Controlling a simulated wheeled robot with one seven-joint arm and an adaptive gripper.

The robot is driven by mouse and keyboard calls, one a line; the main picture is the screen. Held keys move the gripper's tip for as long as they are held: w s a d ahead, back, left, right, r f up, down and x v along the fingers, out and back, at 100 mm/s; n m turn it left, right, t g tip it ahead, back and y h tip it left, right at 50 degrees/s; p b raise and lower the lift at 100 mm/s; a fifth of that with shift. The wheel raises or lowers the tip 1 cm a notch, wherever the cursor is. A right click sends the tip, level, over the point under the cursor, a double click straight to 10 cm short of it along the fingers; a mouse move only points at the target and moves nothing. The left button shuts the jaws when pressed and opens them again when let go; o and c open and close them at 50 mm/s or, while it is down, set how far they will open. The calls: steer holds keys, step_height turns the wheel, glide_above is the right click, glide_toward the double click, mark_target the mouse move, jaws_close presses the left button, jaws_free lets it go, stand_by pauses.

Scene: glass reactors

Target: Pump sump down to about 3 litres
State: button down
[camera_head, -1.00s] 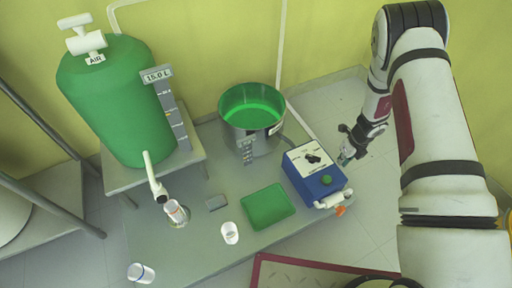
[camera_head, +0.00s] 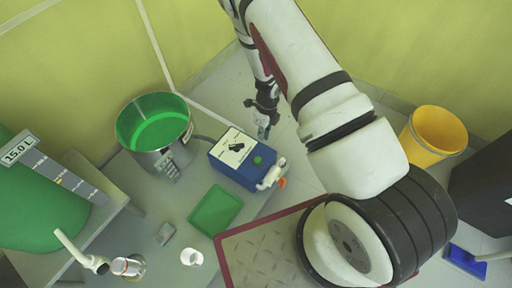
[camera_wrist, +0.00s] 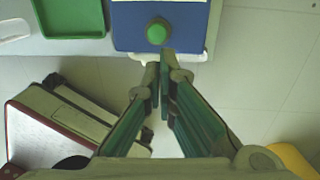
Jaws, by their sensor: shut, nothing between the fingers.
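The sump is a round metal pot (camera_head: 172,160) with green liquid inside, on the grey table. A small level scale (camera_head: 168,171) is on its front. The pump is a blue box (camera_head: 230,172) with a white panel, a black knob (camera_head: 238,147) and a green button (camera_head: 258,160). A white outlet fitting with an orange piece (camera_head: 281,182) is at its near right corner. In the wrist view the green button (camera_wrist: 158,32) is just ahead of my fingertips. My gripper (camera_wrist: 164,68) is shut and empty. It is beside the pump's right side in the head view (camera_head: 264,131), not visibly touching it.
A green tank (camera_head: 40,210) with a 15.0 L scale stands at the left. A green tray (camera_head: 215,211), a white cup (camera_head: 191,257) and a glass vessel (camera_head: 128,267) are on the table. A yellow bucket (camera_head: 435,138) stands at the right on the floor.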

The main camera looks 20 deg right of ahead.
mark_target(259, 158)
steer(key=shift+f, duration=0.15)
steer(key=f+b, duration=0.2)
steer(key=f, duration=0.2)
steer(key=a+f+b, duration=0.1)
steer(key=f+b, duration=0.1)
steer(key=f, duration=0.3)
steer(key=f+b, duration=0.1)
steer(key=f, duration=0.3)
steer(key=shift+s+a+f+b, duration=0.15)
steer(key=shift+s+f+b, duration=0.1)
steer(key=shift+f+b, duration=0.15)
